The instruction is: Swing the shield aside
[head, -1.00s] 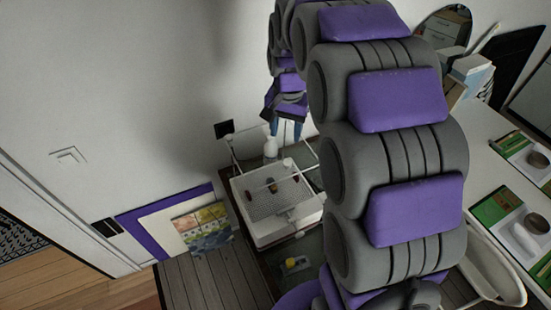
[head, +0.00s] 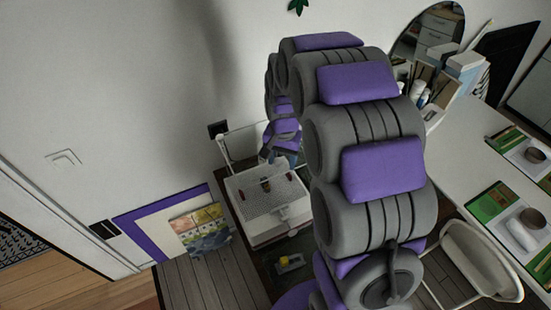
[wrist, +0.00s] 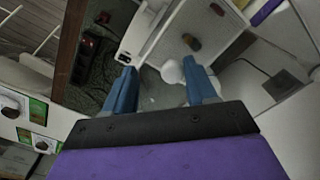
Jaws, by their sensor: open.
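A white box (head: 248,195) with a perforated top stands on a dark table against the wall, with small brown pieces on top. A thin pale frame (head: 222,149) rises behind it; I cannot tell whether this is the shield. My gripper (head: 290,158) is at the box's far side, partly hidden by my arm. In the wrist view, my gripper (wrist: 162,92) has its blue fingers apart. A round white knob-like thing (wrist: 172,72) shows between and beyond the fingertips. The white box (wrist: 180,22) with its brown pieces lies beyond. Contact is not clear.
A power strip (wrist: 87,60) with cables lies beside the box. A colourful picture (head: 200,228) leans at the wall. A white desk (head: 470,165) and chair (head: 482,262) are at right.

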